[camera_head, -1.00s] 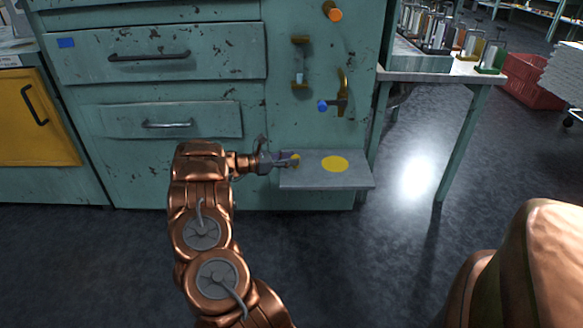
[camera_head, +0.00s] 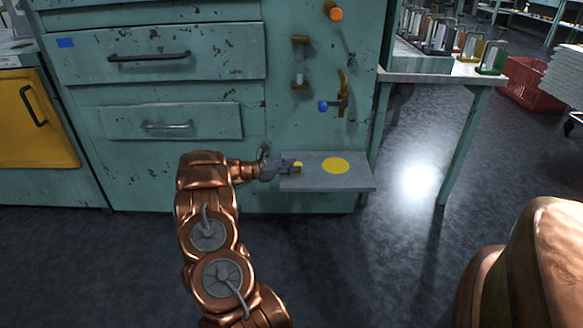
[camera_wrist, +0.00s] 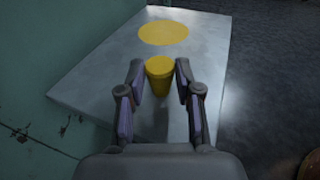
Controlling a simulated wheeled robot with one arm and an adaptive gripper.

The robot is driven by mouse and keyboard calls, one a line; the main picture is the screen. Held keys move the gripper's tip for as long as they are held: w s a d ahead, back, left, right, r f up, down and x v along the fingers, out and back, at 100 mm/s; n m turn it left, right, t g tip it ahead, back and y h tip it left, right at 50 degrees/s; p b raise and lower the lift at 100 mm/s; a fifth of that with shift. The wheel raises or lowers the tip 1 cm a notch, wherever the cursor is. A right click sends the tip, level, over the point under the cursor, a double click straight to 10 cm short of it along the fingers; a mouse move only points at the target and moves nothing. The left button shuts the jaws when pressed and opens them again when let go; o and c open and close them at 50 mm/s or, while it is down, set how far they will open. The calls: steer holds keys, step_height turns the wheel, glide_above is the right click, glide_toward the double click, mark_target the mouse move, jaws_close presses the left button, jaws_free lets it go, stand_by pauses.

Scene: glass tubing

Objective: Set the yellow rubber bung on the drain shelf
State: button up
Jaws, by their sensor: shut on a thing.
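The yellow rubber bung (camera_wrist: 159,75) is between the fingertips of my gripper (camera_wrist: 159,78) in the wrist view. It is a small tapered plug, held upright with its wide end up. In the head view my gripper (camera_head: 292,166) is over the left part of the drain shelf (camera_head: 307,184), with the bung (camera_head: 298,164) at its tip. The shelf is a grey metal plate on the cabinet front, with a flat yellow disc (camera_head: 336,165) right of the bung. The shelf (camera_wrist: 100,85) fills the middle of the wrist view, the disc beyond the bung. I cannot tell whether the bung touches the shelf.
The green cabinet (camera_head: 200,90) stands close behind the shelf. A valve with a blue knob (camera_head: 323,106), a vertical sight tube (camera_head: 299,62) and an orange knob (camera_head: 335,14) project above the shelf.

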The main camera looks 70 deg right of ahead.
steer(key=o, duration=0.8)
steer(key=shift+w+r+p, duration=0.1)
steer(key=shift+r+p, duration=0.1)
steer(key=shift+p, duration=0.1)
steer(key=p+v, duration=0.1)
steer(key=v, duration=0.5)
steer(key=p+v, duration=0.1)
steer(key=v, duration=0.4)
steer(key=shift+w+a+f+p, duration=0.15)
steer(key=shift+w+a+p, duration=0.15)
steer(key=shift+a+p, duration=0.1)
